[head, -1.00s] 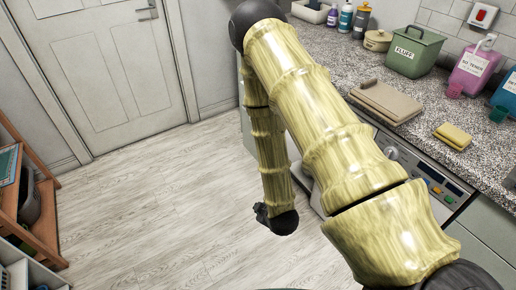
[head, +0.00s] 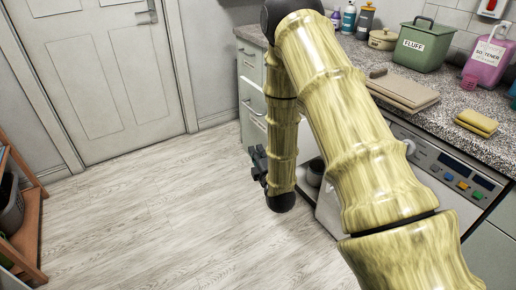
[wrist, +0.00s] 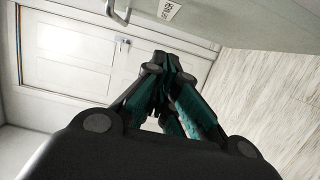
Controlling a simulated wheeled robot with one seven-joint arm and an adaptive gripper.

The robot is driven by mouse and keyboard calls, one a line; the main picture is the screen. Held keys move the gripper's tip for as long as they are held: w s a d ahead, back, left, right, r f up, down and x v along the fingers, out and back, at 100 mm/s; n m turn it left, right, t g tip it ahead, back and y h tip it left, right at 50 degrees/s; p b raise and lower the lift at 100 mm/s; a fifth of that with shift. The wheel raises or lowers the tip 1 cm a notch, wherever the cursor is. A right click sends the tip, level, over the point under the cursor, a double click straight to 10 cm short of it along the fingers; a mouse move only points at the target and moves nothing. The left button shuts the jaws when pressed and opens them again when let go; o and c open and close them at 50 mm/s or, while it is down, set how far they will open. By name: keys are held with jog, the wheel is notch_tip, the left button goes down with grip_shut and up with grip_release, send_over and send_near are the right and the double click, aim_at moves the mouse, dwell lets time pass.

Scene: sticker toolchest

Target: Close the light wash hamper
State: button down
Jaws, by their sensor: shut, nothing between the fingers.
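A pale cabinet front (head: 253,118) with handles and a small label stands under the left end of the counter in the head view. I take it for the light wash hamper; its label is too small to read, and how far it stands open is unclear. A pale front (wrist: 215,18) with a metal handle (wrist: 119,10) and a label (wrist: 169,10) crosses the top of the wrist view. My gripper (head: 258,163) is below the cabinet front in the head picture. It is shut and empty in the wrist view (wrist: 166,68), apart from the handle. My arm hides part of the cabinet.
A washing machine (head: 440,170) stands to the right under the speckled counter (head: 455,105). Folded cloth (head: 403,90), a green fluff bin (head: 425,45) and bottles stand on top. A wooden shelf (head: 28,225) is at left. The pale floor (head: 150,220) is open toward the door (head: 95,70).

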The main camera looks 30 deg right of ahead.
aim_at(259, 134)
jog(key=w+d, duration=0.5)
jog(key=w, duration=0.4)
jog(key=shift+w+d, duration=0.15)
jog(key=shift+d, duration=0.1)
jog(key=shift+d, duration=0.1)
dwell(0.3)
